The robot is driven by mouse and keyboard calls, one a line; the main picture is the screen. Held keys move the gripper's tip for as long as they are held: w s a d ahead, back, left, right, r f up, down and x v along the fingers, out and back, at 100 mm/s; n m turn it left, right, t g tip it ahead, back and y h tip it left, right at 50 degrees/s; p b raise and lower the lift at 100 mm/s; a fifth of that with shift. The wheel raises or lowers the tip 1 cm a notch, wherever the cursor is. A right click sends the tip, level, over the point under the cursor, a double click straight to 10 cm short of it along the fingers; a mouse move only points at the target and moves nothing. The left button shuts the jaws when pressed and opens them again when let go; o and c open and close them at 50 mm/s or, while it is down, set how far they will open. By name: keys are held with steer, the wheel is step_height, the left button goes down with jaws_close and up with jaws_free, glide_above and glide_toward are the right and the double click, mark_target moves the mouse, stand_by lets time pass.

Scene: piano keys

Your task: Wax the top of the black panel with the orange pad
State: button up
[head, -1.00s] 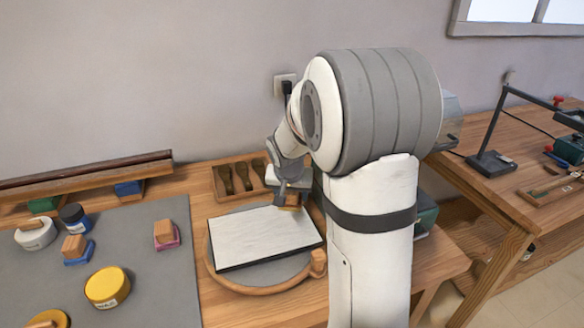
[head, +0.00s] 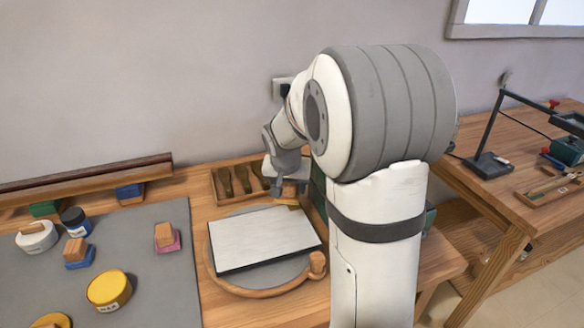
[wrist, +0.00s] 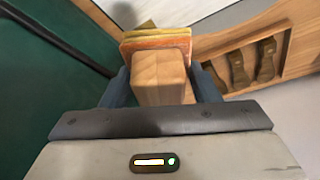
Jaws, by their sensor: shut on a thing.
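The black panel (head: 262,238) lies flat on a round turntable in the head view. Its edges are dark and its top looks pale, almost white. A pale corner of it also shows at the top of the wrist view (wrist: 185,10). In the wrist view my gripper (wrist: 163,80) is shut on the wooden block handle of the orange pad (wrist: 155,42), which has orange and yellow layers. In the head view my gripper (head: 288,186) is at the panel's far right corner, and the pad is mostly hidden there. I cannot tell whether the pad touches the panel.
The turntable (head: 213,275) has a wooden rim with a knob (head: 317,264). Behind it stands a wooden rack (head: 218,190) of brushes. On the left a grey mat (head: 165,290) holds a pink pad (head: 168,240), a blue pad (head: 78,254) and a yellow tin (head: 108,290).

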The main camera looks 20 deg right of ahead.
step_height(320, 180, up, 4)
steer(key=shift+d+r+p, duration=0.1)
steer(key=shift+p, duration=0.85)
